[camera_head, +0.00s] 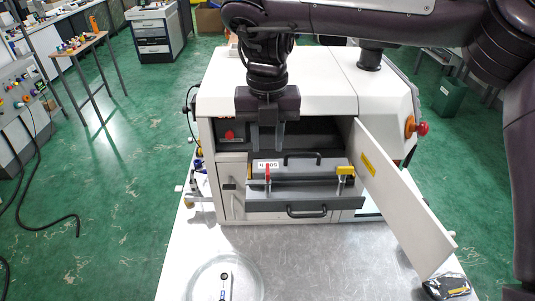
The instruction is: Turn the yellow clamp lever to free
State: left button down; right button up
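The yellow clamp lever (345,169) stands at the right end of a grey drawer unit (300,182) in the front opening of the white machine (320,85). A red lever (267,171) stands at the unit's left end, beside a small white label. My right gripper (267,145) points down in front of the opening, above the red lever and to the left of the yellow lever. Its two fingers are apart with nothing seen between them. It appears clear of both levers. My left gripper is not in view.
The machine's white door (403,205) is swung open to the right of the yellow lever. A red knob (422,129) is on the machine's right side. A round clear dish (224,280) and a dark packet (446,287) lie on the table (320,260); its front middle is clear.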

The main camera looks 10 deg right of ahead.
aim_at(342, 172)
jog(key=k, duration=1.5)
